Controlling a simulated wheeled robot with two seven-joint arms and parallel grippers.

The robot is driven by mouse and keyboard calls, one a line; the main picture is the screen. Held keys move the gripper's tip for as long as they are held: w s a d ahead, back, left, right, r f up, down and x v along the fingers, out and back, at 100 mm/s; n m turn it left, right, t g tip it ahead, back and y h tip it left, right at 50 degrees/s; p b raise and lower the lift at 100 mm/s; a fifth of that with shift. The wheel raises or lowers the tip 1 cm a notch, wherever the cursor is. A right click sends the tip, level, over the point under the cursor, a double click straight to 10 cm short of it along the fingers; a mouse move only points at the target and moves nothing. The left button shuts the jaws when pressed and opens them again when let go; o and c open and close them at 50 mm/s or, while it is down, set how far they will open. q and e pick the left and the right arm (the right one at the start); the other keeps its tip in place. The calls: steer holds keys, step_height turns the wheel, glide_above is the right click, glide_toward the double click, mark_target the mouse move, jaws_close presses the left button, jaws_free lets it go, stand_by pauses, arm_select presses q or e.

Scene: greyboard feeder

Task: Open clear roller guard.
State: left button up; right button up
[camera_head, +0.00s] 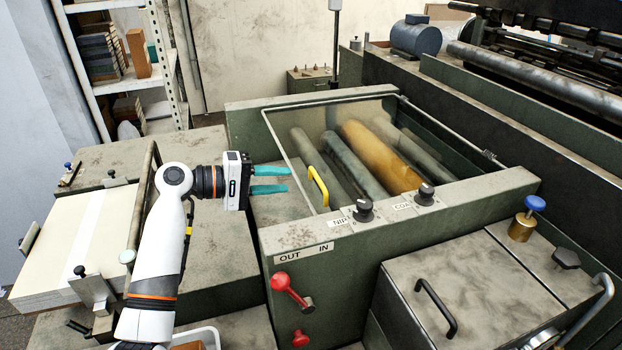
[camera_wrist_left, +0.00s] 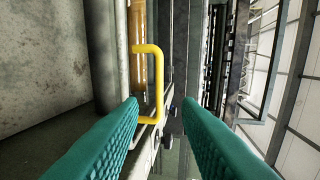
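The clear roller guard (camera_head: 330,125) is a see-through panel in a thin metal frame, lying closed over several rollers (camera_head: 382,155) in the green machine housing. Its yellow handle (camera_head: 318,187) stands on the guard's left part; the handle also shows upright in the left wrist view (camera_wrist_left: 159,82). My left gripper (camera_head: 288,180) has teal fingers and is open, a short way left of the handle and pointing at it. In the left wrist view the handle lies ahead between the two fingers (camera_wrist_left: 160,108), and no contact shows. My right gripper is out of view.
Black knobs (camera_head: 364,210) stand on the housing's front rim beside the guard. A red lever (camera_head: 287,287) sticks out of the front face. A paper stack (camera_head: 75,240) lies at the left. A shelf (camera_head: 130,60) stands behind.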

mark_target(316, 179)
arm_select(q)
steer(key=p+x, duration=0.1)
steer(key=x, duration=0.7)
steer(key=shift+a, duration=0.1)
steer(key=shift+c, duration=0.4)
jaws_close()
